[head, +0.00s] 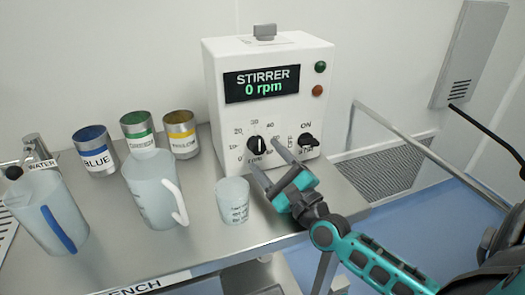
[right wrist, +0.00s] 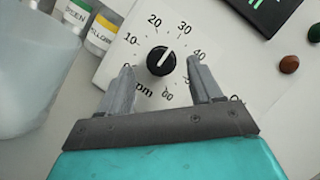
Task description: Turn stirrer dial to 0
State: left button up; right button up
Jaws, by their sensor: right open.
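The white stirrer box (head: 222,120) stands at the back of the bench; its display (head: 262,84) reads "STIRRER 0 rpm". The round black dial (head: 257,146) sits low on its front panel, ringed by numbers. My right gripper (head: 267,157) is open in front of the panel. In the right wrist view its fingertips (right wrist: 160,67) flank the dial, one on each side, with gaps showing. My left gripper is not in view.
A black ON switch (head: 307,141) sits right of the dial. A small beaker (head: 232,200) stands left of my right gripper, with a jug (head: 155,195) beyond. Blue (head: 95,152), green (head: 138,132) and yellow (head: 181,135) labelled cans stand further back.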

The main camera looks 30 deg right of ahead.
aim_at(257, 146)
jog(key=shift+x, duration=1.35)
jog(key=c, duration=1)
